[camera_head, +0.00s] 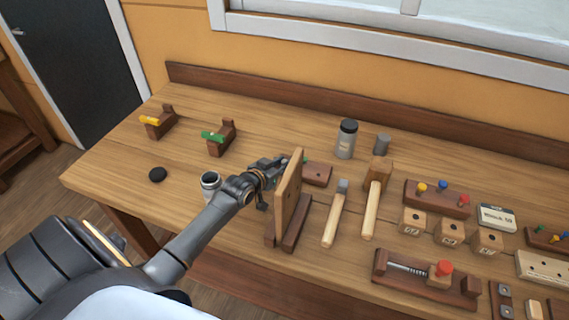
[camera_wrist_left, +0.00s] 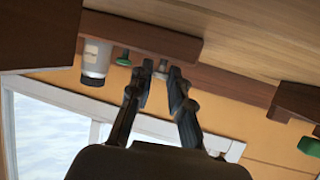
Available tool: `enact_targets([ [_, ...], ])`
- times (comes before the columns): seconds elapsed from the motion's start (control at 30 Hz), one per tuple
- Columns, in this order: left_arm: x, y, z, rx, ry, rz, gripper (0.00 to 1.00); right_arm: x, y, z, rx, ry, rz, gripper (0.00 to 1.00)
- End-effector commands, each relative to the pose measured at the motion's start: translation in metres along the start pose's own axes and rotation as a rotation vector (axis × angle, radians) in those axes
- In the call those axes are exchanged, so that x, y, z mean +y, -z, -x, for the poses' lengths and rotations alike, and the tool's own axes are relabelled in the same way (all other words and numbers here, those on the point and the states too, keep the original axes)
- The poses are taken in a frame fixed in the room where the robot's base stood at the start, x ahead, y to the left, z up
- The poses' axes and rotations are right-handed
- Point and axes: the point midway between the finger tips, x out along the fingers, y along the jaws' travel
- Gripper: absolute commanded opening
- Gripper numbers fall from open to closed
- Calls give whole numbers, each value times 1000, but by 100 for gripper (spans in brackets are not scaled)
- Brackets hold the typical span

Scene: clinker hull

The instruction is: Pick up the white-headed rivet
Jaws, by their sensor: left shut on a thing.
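My left gripper (camera_head: 281,162) reaches in from the left, just behind the upright wooden board (camera_head: 287,194) at a low dark wooden block (camera_head: 319,175). In the left wrist view its fingers (camera_wrist_left: 162,74) are shut on a small pale thing, the white-headed rivet (camera_wrist_left: 162,66), right at the block (camera_wrist_left: 142,36). Whether the rivet's shank is still in the block cannot be told. A green-headed rivet (camera_wrist_left: 123,59) sits in the same block beside the fingertips. In the head view the board and gripper hide the white-headed rivet. My right gripper is not in view.
A dark-capped jar (camera_head: 346,140) and a grey cylinder (camera_head: 382,144) stand behind the block. A hammer (camera_head: 335,215) and a mallet (camera_head: 373,200) lie right of the board. An open can (camera_head: 210,183) stands by my forearm.

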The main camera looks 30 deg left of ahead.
Motion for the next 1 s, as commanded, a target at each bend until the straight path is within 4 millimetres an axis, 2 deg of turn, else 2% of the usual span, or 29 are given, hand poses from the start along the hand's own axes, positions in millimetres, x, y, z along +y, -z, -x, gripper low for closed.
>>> enact_targets([
  [0.33, 0, 4, 2, 0, 0, 0, 0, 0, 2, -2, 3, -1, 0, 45],
  [0.47, 0, 14, 6, 2, 0, 0, 0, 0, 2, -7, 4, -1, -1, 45],
  [0.57, 0, 30, 13, 4, 0, -3, 0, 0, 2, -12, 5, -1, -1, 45],
  [0.87, 17, 66, 83, 2, -1, -2, 0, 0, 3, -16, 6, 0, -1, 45],
  [1.0, 28, 64, 117, -1, -1, 0, 0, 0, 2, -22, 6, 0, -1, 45],
])
